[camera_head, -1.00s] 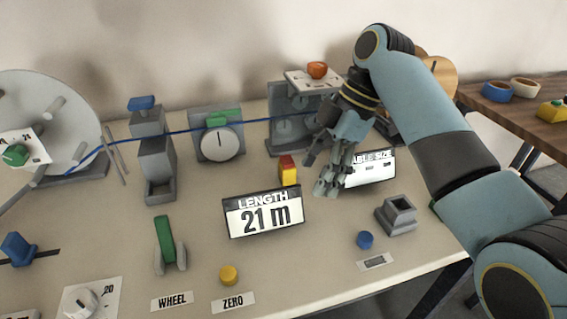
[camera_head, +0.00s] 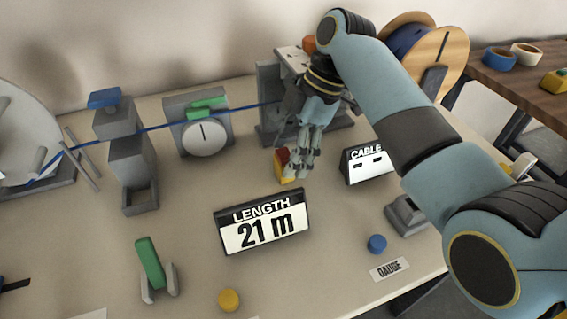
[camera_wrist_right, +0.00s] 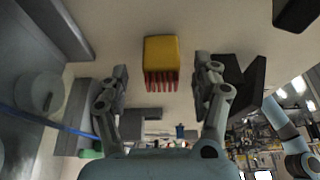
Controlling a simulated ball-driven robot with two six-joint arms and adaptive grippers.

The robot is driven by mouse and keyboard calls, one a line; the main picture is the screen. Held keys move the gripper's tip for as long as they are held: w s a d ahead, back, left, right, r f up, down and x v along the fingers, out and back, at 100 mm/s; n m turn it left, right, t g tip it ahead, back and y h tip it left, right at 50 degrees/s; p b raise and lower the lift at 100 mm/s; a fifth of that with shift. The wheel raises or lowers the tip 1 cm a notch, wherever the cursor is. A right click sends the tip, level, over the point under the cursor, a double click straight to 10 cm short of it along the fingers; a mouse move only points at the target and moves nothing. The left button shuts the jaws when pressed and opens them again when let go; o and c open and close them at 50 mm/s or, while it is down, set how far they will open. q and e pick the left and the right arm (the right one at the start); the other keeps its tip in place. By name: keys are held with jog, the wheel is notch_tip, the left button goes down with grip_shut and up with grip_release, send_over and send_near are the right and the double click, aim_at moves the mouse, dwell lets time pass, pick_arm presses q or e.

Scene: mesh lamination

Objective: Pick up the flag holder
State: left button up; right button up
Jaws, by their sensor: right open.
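The flag holder is a small yellow block with a red end (camera_head: 281,169), standing on the table behind the LENGTH sign. In the right wrist view the yellow block (camera_wrist_right: 161,52) carries a row of red strips and lies between the two fingers, with a gap on each side. My right gripper (camera_head: 304,168) is open and points down close beside the holder, partly covering it in the head view. Its fingers also show in the right wrist view (camera_wrist_right: 163,78), apart and empty. My left gripper is out of view.
The LENGTH sign (camera_head: 263,222) stands in front, and the CABLE sign (camera_head: 364,163) is to the right, partly behind my arm. A blue cable (camera_head: 240,110) runs behind, past a dial gauge (camera_head: 203,137). The tabletop between the signs is clear.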

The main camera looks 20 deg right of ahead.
jog(key=shift+x, duration=1.25)
jog(key=shift+s+a+f, duration=0.1)
jog(key=shift+f, duration=0.05)
jog(key=c, duration=1.2)
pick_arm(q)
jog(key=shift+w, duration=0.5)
pick_arm(e)
jog(key=shift+c, duration=0.2)
